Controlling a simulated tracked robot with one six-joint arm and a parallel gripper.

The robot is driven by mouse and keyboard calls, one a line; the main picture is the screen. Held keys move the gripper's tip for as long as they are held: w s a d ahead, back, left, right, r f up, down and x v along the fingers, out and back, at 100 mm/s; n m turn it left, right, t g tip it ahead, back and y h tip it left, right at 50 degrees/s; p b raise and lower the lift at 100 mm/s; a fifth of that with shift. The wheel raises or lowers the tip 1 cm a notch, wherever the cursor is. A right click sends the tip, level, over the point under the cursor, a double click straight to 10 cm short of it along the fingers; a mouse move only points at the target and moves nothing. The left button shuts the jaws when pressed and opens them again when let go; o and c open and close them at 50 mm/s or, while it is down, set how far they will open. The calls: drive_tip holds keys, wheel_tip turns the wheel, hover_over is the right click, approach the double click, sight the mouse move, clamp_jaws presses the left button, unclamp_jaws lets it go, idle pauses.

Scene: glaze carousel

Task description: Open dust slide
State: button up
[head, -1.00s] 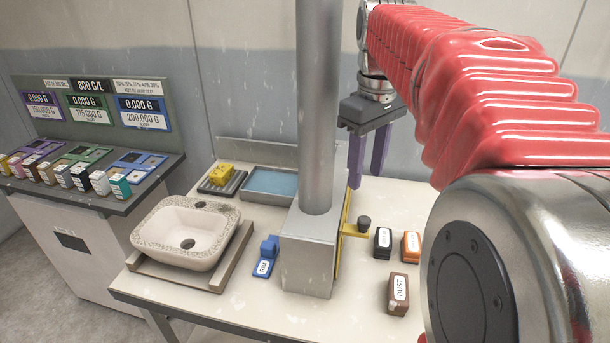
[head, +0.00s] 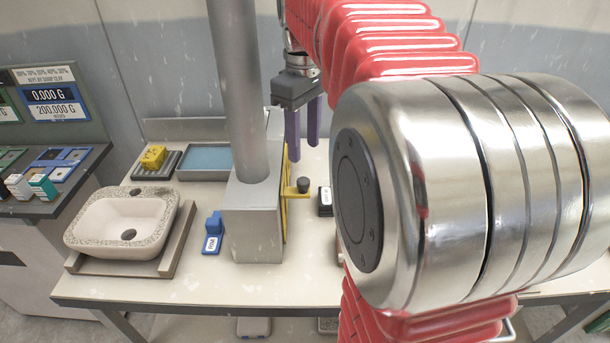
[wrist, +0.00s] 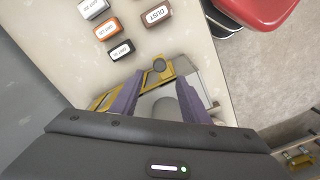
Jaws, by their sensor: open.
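The dust slide is a yellow plate (head: 291,194) on the right side of a grey housing (head: 252,222) under a thick grey pipe. It has a dark round knob (head: 303,185) on a yellow tab sticking out to the right. My gripper (head: 304,150) points down with its purple fingers apart and empty, appearing just above the knob in the head view. In the wrist view, the knob (wrist: 159,64) shows just beyond and between the fingertips (wrist: 160,80), with yellow parts of the slide around them. I see no contact with the knob.
Small labelled blocks lie near the slide: a brown DUST block (wrist: 156,15), an orange one (wrist: 107,30), a black one (wrist: 121,49) and a white one (wrist: 92,8). A speckled basin (head: 125,215), blue RIM block (head: 212,240) and blue tray (head: 205,160) stand left of the housing.

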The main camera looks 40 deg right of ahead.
sight(304, 180)
wheel_tip(304, 180, down, 10)
drive_tip(key=shift+r, duration=0.15)
idle(0.3)
drive_tip(key=shift+c, duration=0.7)
clamp_jaws()
